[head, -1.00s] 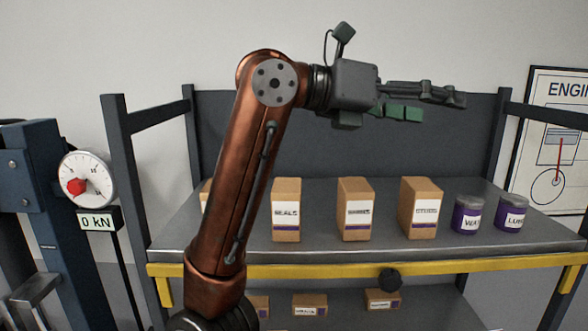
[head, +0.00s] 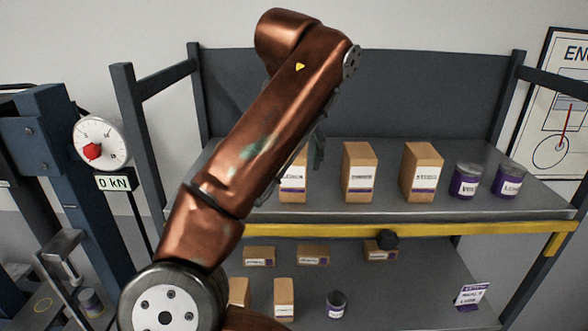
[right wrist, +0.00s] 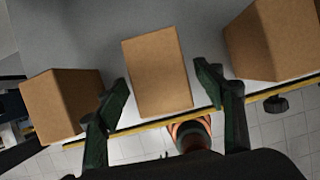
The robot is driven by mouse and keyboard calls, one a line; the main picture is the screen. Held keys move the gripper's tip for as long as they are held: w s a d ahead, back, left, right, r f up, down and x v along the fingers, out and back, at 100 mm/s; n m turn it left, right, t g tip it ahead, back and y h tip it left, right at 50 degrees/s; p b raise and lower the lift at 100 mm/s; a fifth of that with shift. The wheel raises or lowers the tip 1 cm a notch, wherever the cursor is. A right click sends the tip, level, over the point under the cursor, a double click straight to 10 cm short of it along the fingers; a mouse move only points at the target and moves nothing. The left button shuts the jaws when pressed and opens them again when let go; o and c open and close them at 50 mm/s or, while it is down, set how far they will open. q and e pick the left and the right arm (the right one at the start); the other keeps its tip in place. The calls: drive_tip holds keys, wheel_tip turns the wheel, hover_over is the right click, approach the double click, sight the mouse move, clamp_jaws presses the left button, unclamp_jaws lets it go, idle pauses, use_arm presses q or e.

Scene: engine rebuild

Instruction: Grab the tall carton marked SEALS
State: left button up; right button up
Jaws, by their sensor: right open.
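The SEALS carton (head: 293,182) is a tall brown box with a white and purple label on the upper shelf, partly hidden behind my right arm in the head view. In the right wrist view, the middle carton (right wrist: 158,72), seen from above, appears to be the same one. My right gripper (right wrist: 163,88) is open, with one green finger on each side of that carton and gaps showing. In the head view only a green finger part (head: 317,152) shows beside the arm, just right of the SEALS carton. My left gripper is out of view.
Two more tall cartons (head: 359,173) (head: 422,173) and two purple-labelled jars (head: 465,180) (head: 509,181) stand to the right. Another carton (right wrist: 62,103) stands left of the middle one. A yellow rail (head: 480,231) edges the shelf. Small cartons (head: 313,255) sit below.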

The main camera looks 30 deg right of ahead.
drive_tip(key=x, duration=0.3)
drive_tip(key=shift+w+d+f, duration=0.1)
drive_tip(key=shift+c, duration=0.9)
drive_tip(key=c, duration=1.3)
